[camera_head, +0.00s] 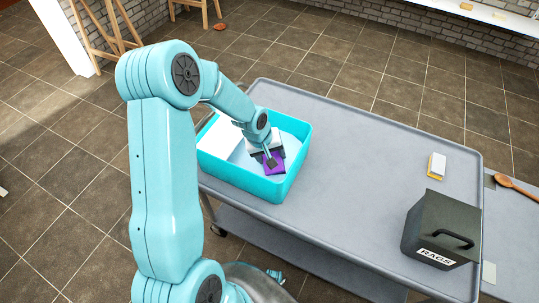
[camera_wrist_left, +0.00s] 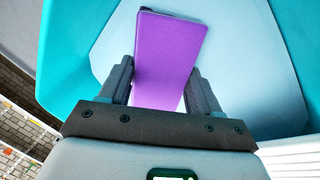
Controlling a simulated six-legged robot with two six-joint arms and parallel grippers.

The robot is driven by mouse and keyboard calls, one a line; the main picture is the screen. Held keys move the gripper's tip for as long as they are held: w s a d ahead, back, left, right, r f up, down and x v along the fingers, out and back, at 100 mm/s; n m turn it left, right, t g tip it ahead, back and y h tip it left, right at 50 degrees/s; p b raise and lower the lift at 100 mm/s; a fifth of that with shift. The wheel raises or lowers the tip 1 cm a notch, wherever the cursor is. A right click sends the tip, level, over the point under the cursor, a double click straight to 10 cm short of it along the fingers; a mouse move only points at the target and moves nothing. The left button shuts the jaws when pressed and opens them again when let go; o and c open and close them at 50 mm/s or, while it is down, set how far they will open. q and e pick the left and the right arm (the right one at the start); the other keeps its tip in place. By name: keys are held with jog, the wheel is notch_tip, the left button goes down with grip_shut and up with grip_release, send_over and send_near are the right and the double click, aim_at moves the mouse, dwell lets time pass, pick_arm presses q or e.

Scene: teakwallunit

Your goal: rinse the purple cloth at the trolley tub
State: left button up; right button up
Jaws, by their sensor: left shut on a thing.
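The purple cloth (camera_head: 274,164) is a flat, folded-looking piece inside the turquoise tub (camera_head: 283,186) on the trolley. My left gripper (camera_head: 270,158) reaches down into the tub and is shut on the cloth. In the left wrist view the purple cloth (camera_wrist_left: 168,58) stands between the two dark fingers (camera_wrist_left: 160,85), with the tub's pale blue inside behind it. The head view does not show clearly whether the cloth touches the tub floor. My right gripper is in neither view.
The grey trolley top (camera_head: 350,165) is clear in the middle. A dark box marked RAGS (camera_head: 432,225) stands at its right front. A white and yellow sponge-like block (camera_head: 437,165) lies near the right edge. A wooden spoon (camera_head: 515,186) lies beyond on another surface.

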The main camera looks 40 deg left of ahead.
pick_arm(q)
notch_tip(320, 180, up, 9)
jog(key=p, duration=0.5)
jog(key=shift+r+p, duration=0.2)
jog(key=shift+p, duration=0.15)
dwell(1.1)
